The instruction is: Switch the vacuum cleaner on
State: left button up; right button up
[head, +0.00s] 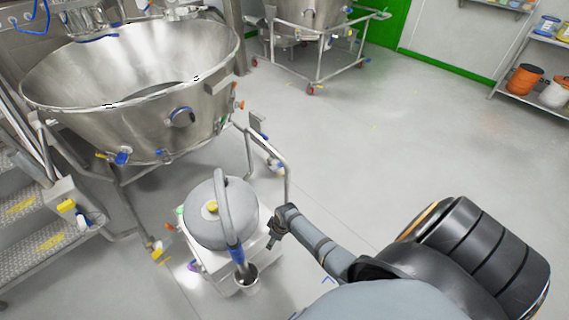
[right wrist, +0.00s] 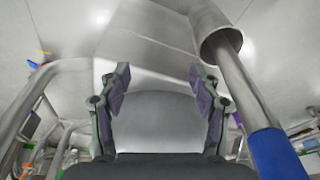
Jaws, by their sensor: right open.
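The vacuum cleaner (head: 207,228) stands on the floor in the head view, with a grey domed top and a pale lower body. A yellow part (head: 211,208) sits on its dome, and a hose with a blue cuff (head: 236,252) runs over it. A small green part shows at its left side. I cannot tell which part is the switch. My right gripper (head: 276,238) is just right of the cleaner, apart from its dome. In the right wrist view the gripper (right wrist: 162,82) is open, with the metal tube and blue cuff (right wrist: 275,152) to its right. My left gripper is out of view.
A large steel bowl (head: 130,85) on a frame stands behind the cleaner. A tubular rail (head: 284,170) rises close behind the cleaner and my right gripper. Metal steps (head: 30,205) are at the left. The floor to the right is open, with shelving at the far right.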

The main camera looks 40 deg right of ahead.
jog(key=shift+s+d+f, duration=0.2)
jog(key=shift+s+f, duration=0.2)
jog(key=shift+s, duration=0.2)
jog(key=shift+s+d+f, duration=0.15)
jog(key=shift+s+f, duration=0.25)
jog(key=shift+s, duration=0.2)
